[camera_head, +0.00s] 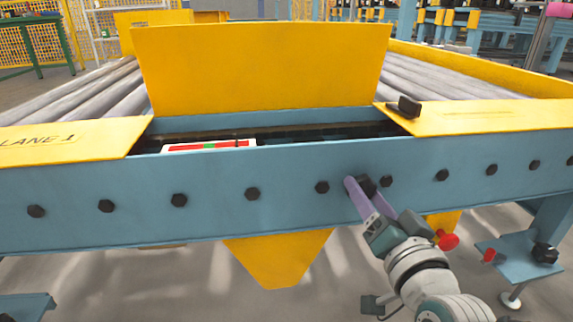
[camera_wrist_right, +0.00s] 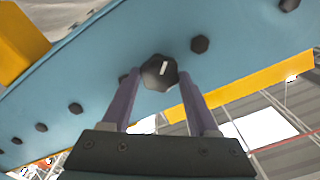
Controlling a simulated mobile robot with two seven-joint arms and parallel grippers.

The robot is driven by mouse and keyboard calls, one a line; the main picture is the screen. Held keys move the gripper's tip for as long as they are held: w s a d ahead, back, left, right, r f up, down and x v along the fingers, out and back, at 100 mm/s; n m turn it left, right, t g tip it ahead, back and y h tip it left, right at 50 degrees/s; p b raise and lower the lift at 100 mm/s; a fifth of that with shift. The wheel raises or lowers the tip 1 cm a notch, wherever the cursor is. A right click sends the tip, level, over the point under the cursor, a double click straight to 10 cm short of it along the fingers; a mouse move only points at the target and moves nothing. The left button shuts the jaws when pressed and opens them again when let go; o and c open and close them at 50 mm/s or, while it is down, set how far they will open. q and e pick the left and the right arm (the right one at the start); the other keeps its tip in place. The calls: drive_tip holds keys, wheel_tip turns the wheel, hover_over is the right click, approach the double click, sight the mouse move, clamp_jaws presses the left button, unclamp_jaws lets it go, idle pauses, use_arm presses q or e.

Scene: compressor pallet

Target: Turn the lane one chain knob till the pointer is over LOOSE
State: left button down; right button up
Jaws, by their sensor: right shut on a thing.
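The black chain knob (camera_wrist_right: 158,73) sits on the blue front beam and shows in the right wrist view between my fingers. A short white pointer line on its face is nearly upright in that view. In the head view the knob (camera_head: 367,187) is partly covered by my fingers. My right gripper (camera_head: 364,188) reaches up from the lower right and is shut on the knob; its purple fingers (camera_wrist_right: 156,80) lie on either side of it. I cannot read a LOOSE mark in either view. My left gripper is not in view.
The blue beam (camera_head: 215,215) carries a row of black bolt heads. A yellow plate marked LANE 1 (camera_head: 95,143) lies at left. A red and green strip (camera_head: 209,146) shows in the beam's slot. A red button (camera_head: 447,241) is close beside my right gripper. A yellow upright panel (camera_head: 260,70) stands behind.

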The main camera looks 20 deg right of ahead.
idle(0.5)
drive_tip(key=o, duration=1.4)
drive_tip(key=shift+c, duration=0.2)
drive_tip(key=shift+s, duration=0.25)
drive_tip(key=p+v, duration=0.4)
drive_tip(key=v, duration=0.5)
drive_tip(key=shift+s, duration=0.25)
drive_tip(key=shift+a, duration=0.1)
